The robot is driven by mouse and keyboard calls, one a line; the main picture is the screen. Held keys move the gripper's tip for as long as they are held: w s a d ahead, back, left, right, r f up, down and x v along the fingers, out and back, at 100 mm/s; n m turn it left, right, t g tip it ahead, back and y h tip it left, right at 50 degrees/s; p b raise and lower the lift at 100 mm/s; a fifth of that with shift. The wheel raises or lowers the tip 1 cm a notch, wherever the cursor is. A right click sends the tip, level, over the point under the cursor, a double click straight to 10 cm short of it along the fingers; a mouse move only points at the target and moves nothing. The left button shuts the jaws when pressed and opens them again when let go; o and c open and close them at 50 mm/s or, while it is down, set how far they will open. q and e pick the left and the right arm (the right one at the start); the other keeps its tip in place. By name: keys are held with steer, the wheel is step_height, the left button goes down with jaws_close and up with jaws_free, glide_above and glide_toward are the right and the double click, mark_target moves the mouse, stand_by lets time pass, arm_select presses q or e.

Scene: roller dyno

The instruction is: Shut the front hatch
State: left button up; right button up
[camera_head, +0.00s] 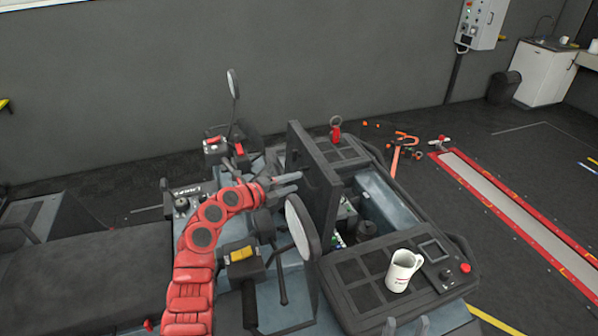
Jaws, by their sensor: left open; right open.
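The front hatch (318,200) is a dark panel standing upright, open, along the left side of an opening in the vehicle's front (364,286). The opening shows a blue-grey inner wall and some small parts. My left gripper (293,183), on the red arm, is open on the left side of the hatch, its fingers pointing right towards the panel. I cannot tell whether they touch it. Only grey tips of my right gripper (405,327) show at the bottom edge, below the mug; they are open.
A white mug (403,271) stands on the front deck right of the hatch. A round mirror (303,228) on a stalk is close to the hatch's near left side. A red-tagged ring (335,129) is behind the opening. Orange tools (404,148) lie on the floor.

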mark_target(304, 179)
arm_select(q)
steer(key=shift+x, duration=0.95)
steer(key=shift+w+d+f, duration=0.2)
steer(key=shift+w+d, duration=0.25)
steer(key=shift+c, duration=0.3)
jaws_close()
steer(key=shift+r, duration=0.15)
